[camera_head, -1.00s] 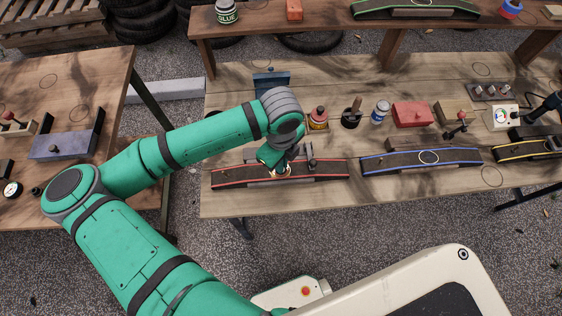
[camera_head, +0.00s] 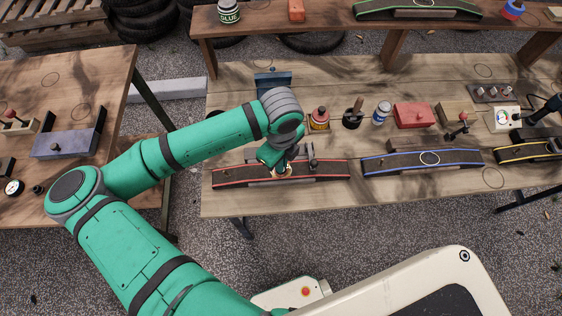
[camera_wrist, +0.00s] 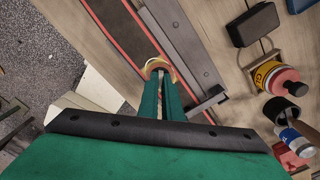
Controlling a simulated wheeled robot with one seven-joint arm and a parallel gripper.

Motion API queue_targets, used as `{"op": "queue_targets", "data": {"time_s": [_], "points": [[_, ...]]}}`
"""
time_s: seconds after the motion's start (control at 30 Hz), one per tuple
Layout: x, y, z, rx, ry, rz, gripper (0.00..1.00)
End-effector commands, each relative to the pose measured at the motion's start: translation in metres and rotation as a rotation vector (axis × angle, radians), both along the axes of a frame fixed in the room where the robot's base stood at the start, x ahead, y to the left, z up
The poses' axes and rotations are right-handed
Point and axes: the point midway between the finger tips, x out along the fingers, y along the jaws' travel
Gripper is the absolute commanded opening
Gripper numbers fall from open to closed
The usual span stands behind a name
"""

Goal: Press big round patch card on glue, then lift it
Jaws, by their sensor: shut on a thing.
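My gripper (camera_head: 282,168) is over the red-edged dark strip (camera_head: 235,175) on the workbench. In the wrist view its green fingers (camera_wrist: 163,80) are shut on a small round piece with an orange-tan rim (camera_wrist: 154,64), which I take to be the big round patch card. The card is right at the surface of the red-edged strip (camera_wrist: 110,22); I cannot tell whether it touches. The fingers hide part of the card, and any glue under it is hidden.
A grey metal bar (camera_wrist: 188,45) runs beside the strip, close to my fingers. A red-capped glue bottle (camera_head: 319,119), a dark pot with a brush (camera_head: 352,118) and a blue-and-white can (camera_head: 381,112) stand behind. A blue-edged strip (camera_head: 395,163) lies to the right.

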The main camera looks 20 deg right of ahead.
Motion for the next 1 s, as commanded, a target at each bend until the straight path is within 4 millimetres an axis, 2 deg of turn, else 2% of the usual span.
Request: {"op": "queue_targets", "data": {"time_s": [1.0], "points": [[-0.0002, -0.0004, -0.0057, 0.000, 0.001, 0.000, 0.00]]}}
